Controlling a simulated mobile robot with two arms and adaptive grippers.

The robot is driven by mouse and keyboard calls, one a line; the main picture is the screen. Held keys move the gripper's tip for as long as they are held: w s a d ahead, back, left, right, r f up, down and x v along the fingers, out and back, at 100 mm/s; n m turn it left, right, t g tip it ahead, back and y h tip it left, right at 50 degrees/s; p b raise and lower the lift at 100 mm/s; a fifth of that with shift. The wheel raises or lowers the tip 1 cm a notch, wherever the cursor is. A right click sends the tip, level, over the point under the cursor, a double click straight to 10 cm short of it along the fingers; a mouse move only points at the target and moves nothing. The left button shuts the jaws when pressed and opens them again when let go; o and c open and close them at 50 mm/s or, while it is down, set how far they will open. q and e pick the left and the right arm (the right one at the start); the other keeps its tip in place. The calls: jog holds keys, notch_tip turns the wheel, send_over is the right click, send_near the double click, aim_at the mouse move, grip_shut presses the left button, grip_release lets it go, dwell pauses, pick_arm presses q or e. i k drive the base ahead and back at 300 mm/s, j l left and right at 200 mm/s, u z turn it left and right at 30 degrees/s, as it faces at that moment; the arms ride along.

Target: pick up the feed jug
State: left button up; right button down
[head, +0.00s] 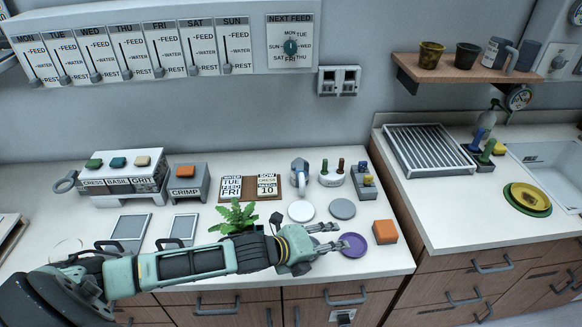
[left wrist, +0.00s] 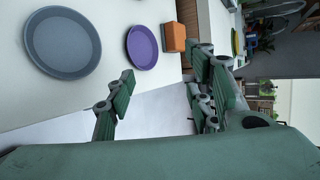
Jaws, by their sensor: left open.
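Two jug-like vessels show in the head view, and I cannot tell for sure which is the feed jug. One, labelled and with a grey handle (head: 493,52), stands upright on the wooden wall shelf at the right. The other, a smaller grey-blue one (head: 300,171), stands at the back of the counter beside the brown calendar board. My left gripper (head: 338,238) is open and empty over the front of the counter, by the purple plate (head: 354,245), apart from both. In the left wrist view its spread fingers (left wrist: 160,95) have nothing between them. My right gripper is not in view.
A potted fern (head: 238,214) stands behind my left forearm. The shelf (head: 465,76) also holds pots.

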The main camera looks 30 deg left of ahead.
aim_at(300, 169)
jog(key=i+j, duration=0.15)
jog(key=j, duration=0.25)
jog(key=i+j, duration=0.2)
jog(key=j, duration=0.15)
jog(key=i+j, duration=0.15)
jog(key=j, duration=0.25)
